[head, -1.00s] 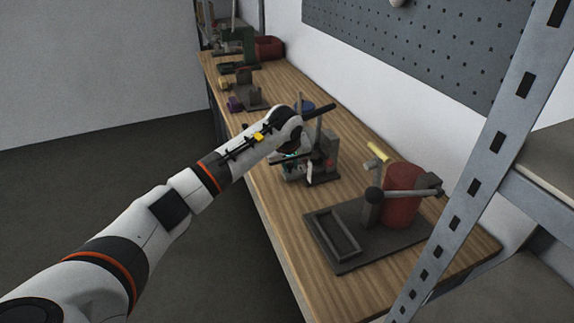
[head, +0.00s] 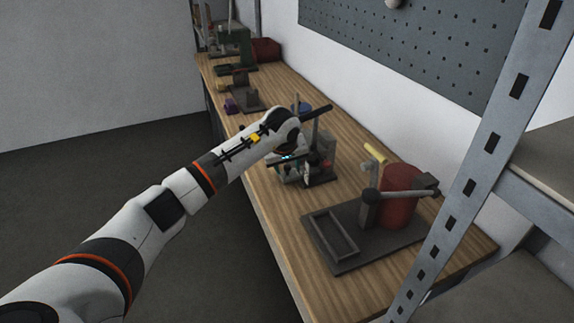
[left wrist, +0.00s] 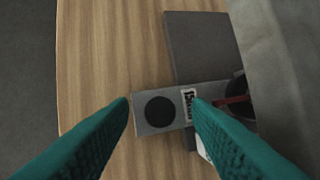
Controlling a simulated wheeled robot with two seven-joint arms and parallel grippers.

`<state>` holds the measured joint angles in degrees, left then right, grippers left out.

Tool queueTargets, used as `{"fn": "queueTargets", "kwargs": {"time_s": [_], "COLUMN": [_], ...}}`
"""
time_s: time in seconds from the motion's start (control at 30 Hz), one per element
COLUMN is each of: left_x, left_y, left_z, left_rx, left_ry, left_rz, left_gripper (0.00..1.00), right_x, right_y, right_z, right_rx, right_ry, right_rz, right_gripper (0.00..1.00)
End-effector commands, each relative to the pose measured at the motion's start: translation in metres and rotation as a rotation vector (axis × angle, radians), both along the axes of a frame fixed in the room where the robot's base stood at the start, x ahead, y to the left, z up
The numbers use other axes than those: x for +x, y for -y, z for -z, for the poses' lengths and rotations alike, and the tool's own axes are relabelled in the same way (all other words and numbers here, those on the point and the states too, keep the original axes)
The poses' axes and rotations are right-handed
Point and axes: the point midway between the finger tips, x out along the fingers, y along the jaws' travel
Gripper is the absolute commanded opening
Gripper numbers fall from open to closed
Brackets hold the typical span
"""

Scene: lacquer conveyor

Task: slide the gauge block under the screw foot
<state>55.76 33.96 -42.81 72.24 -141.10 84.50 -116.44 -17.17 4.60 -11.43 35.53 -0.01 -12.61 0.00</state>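In the left wrist view, a flat grey block (left wrist: 160,111) with a black disc and a white printed label lies over the bench; I take it for the gauge block but cannot be sure. My left gripper (left wrist: 160,101) is open, its teal fingers apart. The left fingertip is near the block's left end; the right one overlaps the label, and contact cannot be told. In the head view my left gripper (head: 289,158) is small and partly hidden at the small fixture (head: 322,170) on the bench. The screw foot cannot be clearly made out. My right gripper is not in view.
A dark grey plate (left wrist: 200,45) lies beyond the block, and a large grey body fills the right of the wrist view. On the wooden bench (head: 285,218), a dark base with a red cylinder (head: 402,194) stands nearer. A metal shelf post (head: 470,187) rises at right.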

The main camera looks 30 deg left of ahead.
Motion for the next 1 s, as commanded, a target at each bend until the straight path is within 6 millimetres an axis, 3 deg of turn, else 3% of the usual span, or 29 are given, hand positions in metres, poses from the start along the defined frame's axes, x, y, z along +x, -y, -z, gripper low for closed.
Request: {"fn": "queueTargets", "kwargs": {"time_s": [0.27,0.7,1.0], "left_x": [-0.004,-0.038,-0.047], "left_y": [0.001,0.012,0.015], "left_z": [-0.009,-0.087,-0.108], "left_rx": [0.002,0.001,0.001], "left_ry": [0.001,0.003,-0.001], "left_rz": [0.001,0.001,-0.001], "left_gripper": [0.44,0.44,0.44], "right_x": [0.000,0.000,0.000], "right_y": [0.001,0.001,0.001], "right_z": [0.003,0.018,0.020], "right_rx": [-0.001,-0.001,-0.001], "right_ry": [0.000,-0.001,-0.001], "right_rz": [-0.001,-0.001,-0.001], "right_gripper": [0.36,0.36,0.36]}}
